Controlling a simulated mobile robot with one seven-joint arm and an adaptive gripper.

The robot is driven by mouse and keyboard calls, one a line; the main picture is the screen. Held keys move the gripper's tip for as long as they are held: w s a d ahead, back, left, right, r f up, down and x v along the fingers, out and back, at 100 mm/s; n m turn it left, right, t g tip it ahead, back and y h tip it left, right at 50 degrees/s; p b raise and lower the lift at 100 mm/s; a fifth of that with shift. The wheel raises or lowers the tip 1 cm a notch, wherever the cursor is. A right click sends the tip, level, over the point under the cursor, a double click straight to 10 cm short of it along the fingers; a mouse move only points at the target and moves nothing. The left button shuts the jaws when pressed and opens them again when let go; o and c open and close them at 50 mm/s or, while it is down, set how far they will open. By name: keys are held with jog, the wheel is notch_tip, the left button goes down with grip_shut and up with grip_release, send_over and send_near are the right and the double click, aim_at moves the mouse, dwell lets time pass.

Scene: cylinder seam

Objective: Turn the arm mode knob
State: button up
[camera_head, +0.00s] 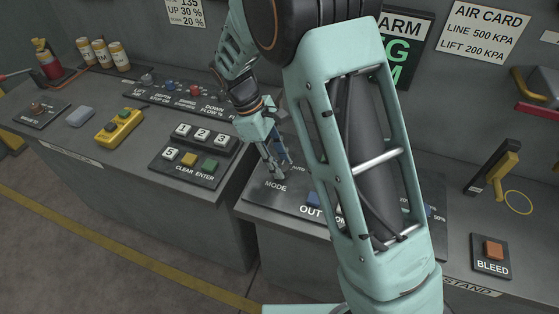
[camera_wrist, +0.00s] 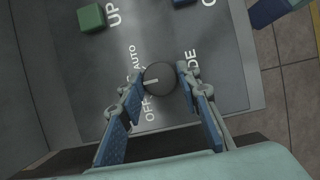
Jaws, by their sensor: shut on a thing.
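The arm mode knob (camera_wrist: 160,78) is a dark round dial with a white pointer line, on a dark panel (camera_head: 256,192). In the wrist view its line points left, between the AUTO and OFF labels. My gripper (camera_wrist: 160,76) is shut on the knob, one blue-padded finger on each side. In the head view my gripper (camera_head: 277,170) reaches down to the panel just above the word MODE. The fingers hide most of the knob there.
A green button (camera_wrist: 91,18) is at the wrist view's upper left. A keypad (camera_head: 193,157) stands left of the mode panel. A yellow-handled lever (camera_head: 497,165) and an orange BLEED button (camera_head: 493,250) are at right. My arm covers much of the panel.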

dwell(0.3)
jog(key=o, duration=1.2)
jog(key=shift+c, duration=0.2)
jog(key=v, duration=1.2)
